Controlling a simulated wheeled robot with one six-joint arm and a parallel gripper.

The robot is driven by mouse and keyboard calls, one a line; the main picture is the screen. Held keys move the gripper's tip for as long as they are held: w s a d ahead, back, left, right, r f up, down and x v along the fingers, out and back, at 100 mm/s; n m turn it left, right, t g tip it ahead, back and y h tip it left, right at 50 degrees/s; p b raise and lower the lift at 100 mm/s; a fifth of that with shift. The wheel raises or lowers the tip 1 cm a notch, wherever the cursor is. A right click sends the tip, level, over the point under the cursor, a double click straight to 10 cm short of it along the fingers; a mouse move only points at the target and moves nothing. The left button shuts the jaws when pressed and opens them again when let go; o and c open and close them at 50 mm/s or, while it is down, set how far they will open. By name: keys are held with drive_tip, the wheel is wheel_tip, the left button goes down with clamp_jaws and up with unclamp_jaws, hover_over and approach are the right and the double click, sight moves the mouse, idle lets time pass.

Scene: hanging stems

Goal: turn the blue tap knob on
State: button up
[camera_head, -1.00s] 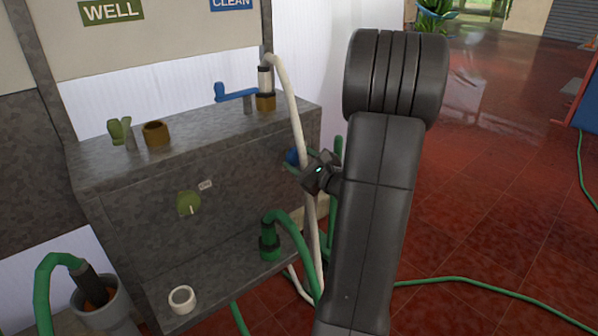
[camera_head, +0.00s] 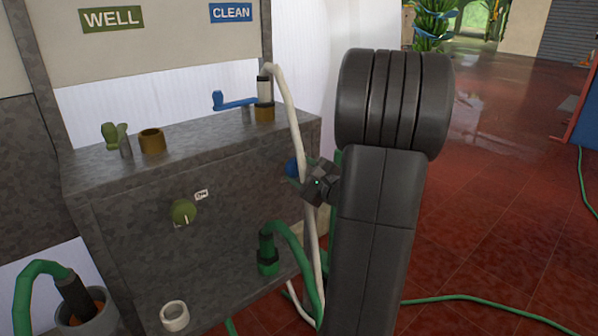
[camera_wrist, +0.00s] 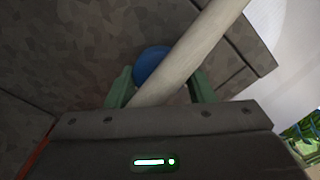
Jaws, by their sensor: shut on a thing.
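The blue tap knob (camera_head: 292,167) sits at the right end of the grey stone front, partly covered by my gripper (camera_head: 305,177) and a white hose (camera_head: 284,90). In the wrist view the round blue knob (camera_wrist: 150,64) lies between the two green fingertips of my gripper (camera_wrist: 162,76), which is shut on it. The white hose (camera_wrist: 190,50) crosses slantwise between the fingers, in front of the knob, and hides its right part. The knob's pointer is not visible.
A blue lever (camera_head: 234,102) and brass fitting stand on the stone ledge under the CLEAN sign (camera_head: 231,12). A green knob (camera_head: 183,212) is on the front. A green hose (camera_head: 290,240) hangs close below my gripper. Open red floor (camera_head: 500,220) lies right.

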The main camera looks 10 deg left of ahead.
drive_tip(key=o, duration=1)
drive_tip(key=shift+c, duration=0.2)
drive_tip(key=p+v, duration=0.2)
drive_tip(key=v, duration=1.2)
drive_tip(key=shift+p, duration=0.35)
drive_tip(key=shift+a, duration=0.15)
drive_tip(key=b+x, duration=0.2)
drive_tip(key=x, duration=1.1)
drive_tip(key=shift+w+a+b, duration=0.3)
drive_tip(key=shift+b, duration=0.05)
drive_tip(key=shift+d, duration=0.1)
